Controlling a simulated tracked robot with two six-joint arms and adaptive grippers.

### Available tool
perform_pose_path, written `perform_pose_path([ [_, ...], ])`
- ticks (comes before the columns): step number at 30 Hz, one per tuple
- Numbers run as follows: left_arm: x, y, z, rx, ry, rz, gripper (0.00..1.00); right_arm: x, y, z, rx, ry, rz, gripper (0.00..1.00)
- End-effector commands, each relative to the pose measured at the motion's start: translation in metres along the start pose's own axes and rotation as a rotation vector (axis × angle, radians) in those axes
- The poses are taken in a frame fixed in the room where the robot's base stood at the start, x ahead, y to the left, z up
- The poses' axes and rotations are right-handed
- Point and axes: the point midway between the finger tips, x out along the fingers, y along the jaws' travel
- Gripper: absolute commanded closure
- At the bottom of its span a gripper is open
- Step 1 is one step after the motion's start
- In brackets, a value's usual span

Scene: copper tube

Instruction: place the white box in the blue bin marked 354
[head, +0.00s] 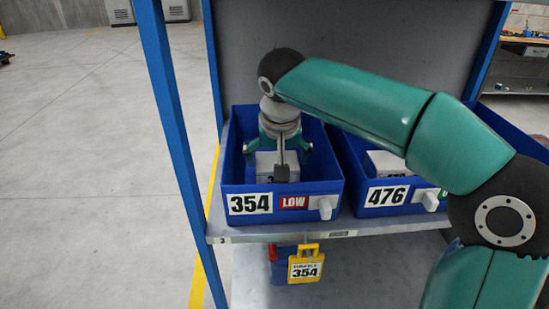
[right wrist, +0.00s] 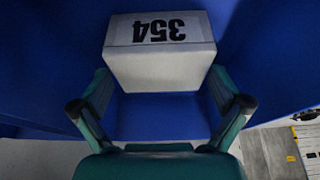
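The blue bin marked 354 (head: 231,180) sits on the shelf in the head view, with a red LOW tag on its front. The white box (head: 265,160) is inside this bin, partly hidden by my right gripper. In the right wrist view the white box (right wrist: 160,72) shows an upside-down 354 label. My right gripper (head: 279,150) reaches down into the bin. In the right wrist view its fingers (right wrist: 160,76) are spread, one at each side of the box. I cannot tell whether they press on it. My left gripper is not in view.
A blue bin marked 476 (head: 345,165) stands just right, with a white box (head: 388,163) inside. A blue shelf post (head: 172,120) stands left of the bin.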

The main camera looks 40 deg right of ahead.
Motion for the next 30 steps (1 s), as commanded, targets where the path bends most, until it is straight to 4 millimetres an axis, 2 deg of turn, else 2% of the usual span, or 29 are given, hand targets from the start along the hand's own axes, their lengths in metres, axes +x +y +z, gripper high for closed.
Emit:
perform_pose_path([
  [11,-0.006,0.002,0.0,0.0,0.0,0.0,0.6,-0.008,-0.001,-0.003,0.0,0.001,-0.001,0.0],
  [13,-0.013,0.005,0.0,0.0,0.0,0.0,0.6,-0.015,-0.001,-0.006,0.0,0.001,-0.001,0.0],
  [16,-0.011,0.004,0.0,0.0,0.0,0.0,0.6,-0.028,-0.001,-0.006,-0.001,0.004,-0.003,0.0],
  [21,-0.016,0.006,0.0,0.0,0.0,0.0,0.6,-0.067,-0.002,-0.006,-0.001,0.005,-0.005,0.0],
  [24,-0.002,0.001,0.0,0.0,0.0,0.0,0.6,-0.07,-0.001,0.024,-0.007,0.002,-0.005,0.0],
  [30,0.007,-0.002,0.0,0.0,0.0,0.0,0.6,-0.089,-0.001,0.067,-0.008,0.003,-0.004,0.0],
])
